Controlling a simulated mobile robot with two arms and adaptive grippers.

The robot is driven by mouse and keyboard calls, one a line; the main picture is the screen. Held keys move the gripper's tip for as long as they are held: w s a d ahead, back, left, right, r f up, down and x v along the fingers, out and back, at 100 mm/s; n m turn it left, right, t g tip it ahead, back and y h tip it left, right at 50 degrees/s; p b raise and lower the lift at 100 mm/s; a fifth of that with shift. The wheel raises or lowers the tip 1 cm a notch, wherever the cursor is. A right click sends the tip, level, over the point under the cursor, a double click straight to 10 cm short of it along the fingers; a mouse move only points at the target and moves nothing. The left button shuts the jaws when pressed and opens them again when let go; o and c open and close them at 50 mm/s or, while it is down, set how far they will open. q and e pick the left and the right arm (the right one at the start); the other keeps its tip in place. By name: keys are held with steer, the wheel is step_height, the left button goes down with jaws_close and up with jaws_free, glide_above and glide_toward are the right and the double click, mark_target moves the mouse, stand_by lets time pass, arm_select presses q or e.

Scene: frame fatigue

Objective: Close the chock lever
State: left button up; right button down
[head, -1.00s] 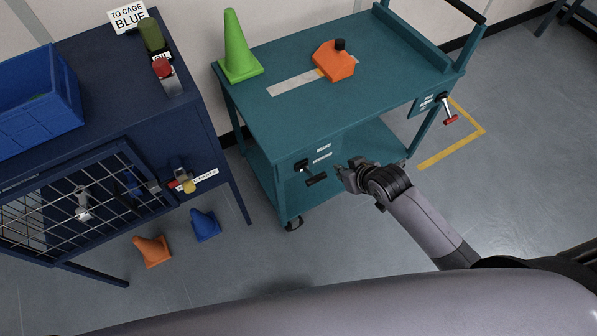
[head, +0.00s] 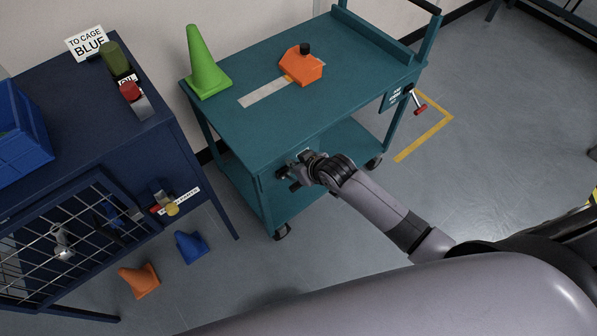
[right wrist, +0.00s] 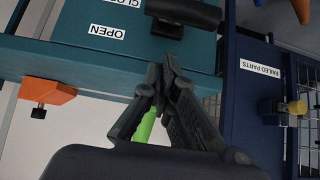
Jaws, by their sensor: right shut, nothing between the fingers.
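A black-handled lever (right wrist: 185,14) is on the front of the teal cart (head: 262,182), by an OPEN label (right wrist: 107,32) and a partly cut-off label starting "CLO". My right gripper (head: 298,168) is at this lever and largely hides it in the head view. In the right wrist view the gripper's fingertips (right wrist: 160,75) are together and empty, just below the handle. I cannot tell whether they touch it. A second lever with a red grip (head: 420,109) is at the cart's right end; its plate is too small to read. My left gripper is out of view.
The cart top holds a green cone (head: 206,70) and an orange block with a black knob (head: 301,66). A blue cabinet (head: 150,150) with a mesh door stands left. A blue cone (head: 190,247) and an orange cone (head: 139,281) are on the floor between.

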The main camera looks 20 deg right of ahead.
steer(key=shift+s+d+f, duration=0.15)
steer(key=shift+s+f, duration=0.3)
steer(key=shift+f, duration=0.05)
steer(key=shift+s+d+f, duration=0.15)
steer(key=shift+s+f, duration=0.25)
steer(key=shift+f, duration=0.1)
steer(key=shift+f, duration=0.15)
